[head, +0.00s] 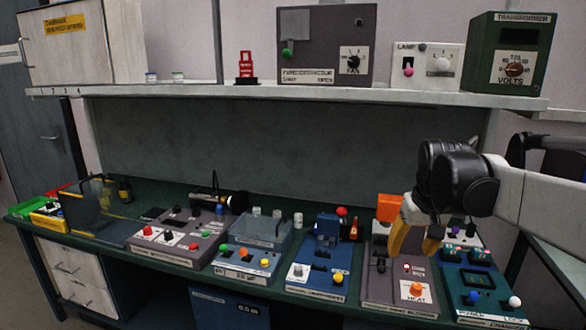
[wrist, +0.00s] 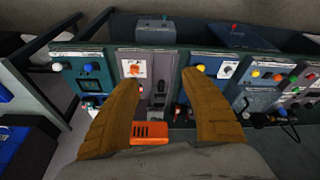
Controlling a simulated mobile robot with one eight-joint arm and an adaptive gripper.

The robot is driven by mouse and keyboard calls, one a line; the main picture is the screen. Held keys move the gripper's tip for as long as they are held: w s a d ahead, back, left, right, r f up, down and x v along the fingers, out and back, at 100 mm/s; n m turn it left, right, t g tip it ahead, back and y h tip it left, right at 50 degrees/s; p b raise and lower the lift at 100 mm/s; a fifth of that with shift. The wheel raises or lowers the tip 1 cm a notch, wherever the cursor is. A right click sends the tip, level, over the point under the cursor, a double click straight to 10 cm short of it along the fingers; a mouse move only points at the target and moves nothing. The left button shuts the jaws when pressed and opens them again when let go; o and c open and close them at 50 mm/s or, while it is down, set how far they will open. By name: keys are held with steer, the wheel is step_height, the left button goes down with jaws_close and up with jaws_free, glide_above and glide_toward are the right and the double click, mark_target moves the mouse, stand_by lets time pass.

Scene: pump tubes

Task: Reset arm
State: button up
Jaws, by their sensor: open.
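My gripper (head: 415,238) is at the right of the head view, above the bench and over the grey panel with an orange HEAT knob (head: 416,289). Its two yellow-brown fingers are spread apart with nothing between them. In the wrist view my gripper (wrist: 162,95) shows both fingers wide apart, pointing toward the same grey panel, with the orange knob (wrist: 133,69) near the left finger. An orange block (wrist: 150,133) shows low between the fingers. An orange block (head: 389,207) is also seen beside my gripper in the head view. My arm reaches in from the right.
The green bench (head: 250,197) carries a row of panels, including a blue one (head: 318,272) left of my gripper and a dark green one (head: 480,295) right of it. A shelf (head: 300,96) above holds several boxes. Free space lies in front of the bench.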

steer(key=s+a+f+t, duration=0.1)
steer(key=s+a+f, duration=0.1)
steer(key=s, duration=0.5)
steer(key=s+a+f+t, duration=0.1)
steer(key=s+a+f, duration=0.2)
steer(key=s, duration=0.4)
steer(key=s+a+f+t, duration=0.1)
steer(key=s+a+f, duration=0.1)
steer(key=s, duration=0.6)
steer(key=shift+a+f+t+y, duration=0.15)
steer(key=shift+a+t+y, duration=0.15)
steer(key=shift+a, duration=0.1)
steer(key=shift+c, duration=0.3)
